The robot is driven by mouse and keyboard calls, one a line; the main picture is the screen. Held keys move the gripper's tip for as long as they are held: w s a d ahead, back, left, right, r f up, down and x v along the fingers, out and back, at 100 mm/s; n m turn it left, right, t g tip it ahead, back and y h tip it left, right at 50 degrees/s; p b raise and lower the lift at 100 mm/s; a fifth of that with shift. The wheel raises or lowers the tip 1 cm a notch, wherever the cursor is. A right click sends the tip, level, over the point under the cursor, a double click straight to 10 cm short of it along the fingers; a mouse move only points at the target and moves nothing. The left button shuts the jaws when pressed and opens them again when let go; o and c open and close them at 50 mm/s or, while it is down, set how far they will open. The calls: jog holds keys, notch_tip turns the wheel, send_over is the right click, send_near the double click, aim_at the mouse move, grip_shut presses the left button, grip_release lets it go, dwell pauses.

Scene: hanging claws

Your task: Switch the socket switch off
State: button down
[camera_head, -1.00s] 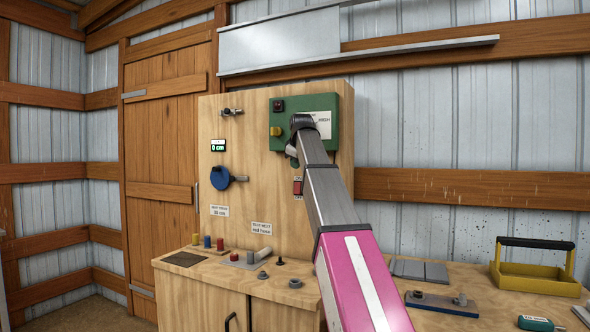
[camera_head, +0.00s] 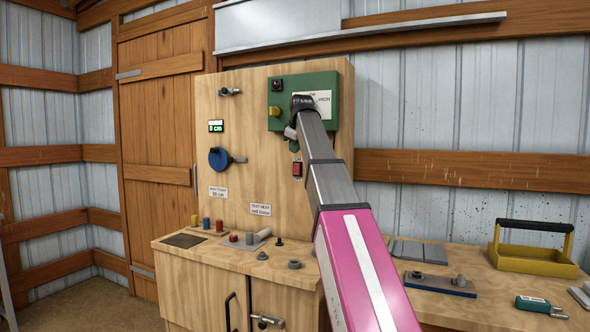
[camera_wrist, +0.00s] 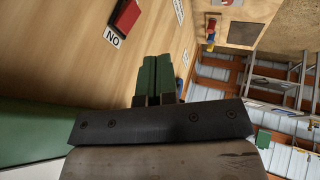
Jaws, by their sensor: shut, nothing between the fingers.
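A red rocker switch (camera_head: 297,170) is mounted on the upright wooden panel, below the green box (camera_head: 332,84). It also shows in the wrist view (camera_wrist: 126,16), at the top left, with a white "ON" label (camera_wrist: 113,38) at one end. Which way the rocker is tipped I cannot tell. My gripper (camera_head: 293,146) hangs in front of the panel, just above the switch. In the wrist view, its green fingers (camera_wrist: 156,76) are together with nothing between them. They are apart from the switch, which lies to their upper left there.
The panel also carries a blue round dial (camera_head: 219,158), a "0 cm" display (camera_head: 216,126) and a small tap-like fitting (camera_head: 230,91). Coloured pegs (camera_head: 206,223) and small parts stand on the bench below. A yellow tray (camera_head: 537,259) sits at the right.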

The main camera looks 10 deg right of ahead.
aim_at(297, 169)
jog(key=w+d+f, duration=0.1)
jog(key=w+f, duration=0.7)
jog(key=f, duration=0.1)
jog(key=shift+w+d, duration=0.3)
jog(key=shift+w, duration=0.1)
jog(key=shift+f, duration=0.15)
